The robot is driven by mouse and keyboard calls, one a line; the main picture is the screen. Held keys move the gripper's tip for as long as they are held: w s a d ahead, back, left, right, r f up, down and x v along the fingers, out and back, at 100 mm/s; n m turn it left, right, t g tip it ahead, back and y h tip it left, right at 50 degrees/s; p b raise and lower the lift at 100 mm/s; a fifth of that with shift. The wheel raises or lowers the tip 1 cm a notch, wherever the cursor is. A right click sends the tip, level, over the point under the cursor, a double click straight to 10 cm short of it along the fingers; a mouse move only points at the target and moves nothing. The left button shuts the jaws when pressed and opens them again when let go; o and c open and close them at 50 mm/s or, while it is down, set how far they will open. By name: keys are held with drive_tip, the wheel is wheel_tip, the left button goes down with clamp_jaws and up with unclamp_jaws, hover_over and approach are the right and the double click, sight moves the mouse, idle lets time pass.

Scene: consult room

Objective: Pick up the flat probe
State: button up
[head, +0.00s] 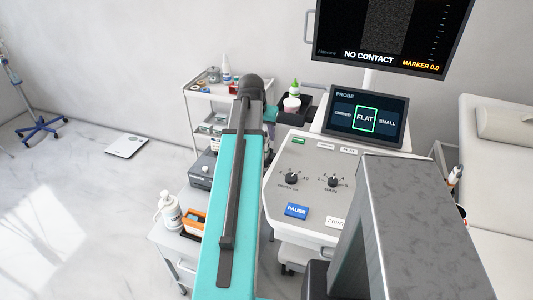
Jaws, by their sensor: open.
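The ultrasound console (280,205) stands ahead of me, and its small touchscreen (391,117) has FLAT outlined in green between CURVED and SMALL. At the console's right side, a white probe-like item (453,177) stands upright in a holder. It is too small and too far off to tell whether it is the flat probe. My teal arm reaches forward over the left of the console. My gripper does not show.
A monitor (392,30) above reads NO CONTACT. A white trolley (197,92) with bottles stands behind my arm. A pump bottle (169,210) and an orange box (194,221) sit on a surface at left. An exam couch (488,190) is at right. Open floor lies at left.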

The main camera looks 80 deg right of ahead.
sight(266, 140)
idle(0.3)
drive_tip(key=shift+p+x, duration=0.75)
drive_tip(key=shift+x, duration=1.8)
drive_tip(key=shift+s+a, duration=0.1)
drive_tip(key=c, duration=1)
